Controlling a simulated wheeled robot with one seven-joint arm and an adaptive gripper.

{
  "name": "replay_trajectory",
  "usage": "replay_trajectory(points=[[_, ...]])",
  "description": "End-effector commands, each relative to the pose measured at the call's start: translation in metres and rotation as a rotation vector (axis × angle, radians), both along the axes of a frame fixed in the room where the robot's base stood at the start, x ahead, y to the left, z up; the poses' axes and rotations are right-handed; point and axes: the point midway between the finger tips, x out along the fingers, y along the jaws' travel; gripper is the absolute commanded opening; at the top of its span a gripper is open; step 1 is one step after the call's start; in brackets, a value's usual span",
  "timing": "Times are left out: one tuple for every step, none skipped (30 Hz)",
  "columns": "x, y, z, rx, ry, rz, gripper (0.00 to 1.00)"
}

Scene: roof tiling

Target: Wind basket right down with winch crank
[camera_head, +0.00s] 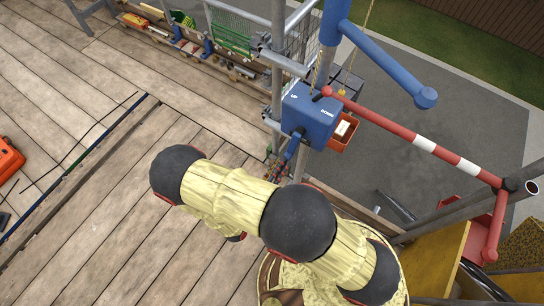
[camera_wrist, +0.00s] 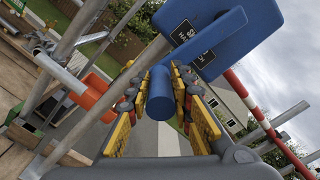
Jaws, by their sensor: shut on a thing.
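The blue winch box (camera_head: 311,115) is fixed to the scaffold pole, with UP and DOWN lettered on its top. In the wrist view the winch box (camera_wrist: 207,25) carries a black label. The blue crank arm (camera_wrist: 203,50) runs from it towards my fingers. My gripper (camera_wrist: 165,112) is shut on the blue crank handle (camera_wrist: 160,92), a thick cylinder between the yellow finger pads. In the head view my gripper (camera_head: 279,172) is below the winch box and partly hidden by my arm.
A red-and-white barrier bar (camera_head: 424,143) slants right of the winch. An orange-red box (camera_head: 342,134) sits beside the pole. The plank deck (camera_head: 85,235) is mostly clear on the left, with an orange case (camera_head: 8,160) at its edge. Paved ground (camera_head: 420,110) lies below.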

Motion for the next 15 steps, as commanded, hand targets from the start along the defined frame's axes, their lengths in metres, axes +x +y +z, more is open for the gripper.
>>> replay_trajectory(points=[[-0.006,-0.007,-0.006,-0.032,0.043,0.000,0.00],[-0.008,-0.010,-0.006,-0.055,0.060,-0.001,0.00],[-0.011,-0.014,-0.006,-0.085,0.083,-0.001,0.00],[-0.013,-0.017,-0.006,-0.108,0.102,-0.002,0.00],[-0.016,-0.020,-0.006,-0.131,0.119,-0.002,0.00],[-0.019,-0.025,-0.006,-0.161,0.143,-0.003,0.00],[-0.021,-0.028,-0.006,-0.184,0.160,-0.003,0.00],[-0.024,-0.031,-0.005,-0.207,0.178,-0.003,0.00],[-0.027,-0.035,-0.004,-0.237,0.201,-0.003,0.00],[-0.029,-0.038,-0.003,-0.260,0.218,-0.004,0.00],[-0.031,-0.040,-0.003,-0.283,0.234,-0.004,0.00],[-0.034,-0.044,-0.001,-0.313,0.258,-0.004,0.00],[-0.036,-0.047,0.000,-0.336,0.276,-0.004,0.00],[-0.039,-0.051,0.001,-0.359,0.294,-0.005,0.00],[-0.042,-0.055,0.003,-0.390,0.317,-0.006,0.00]])
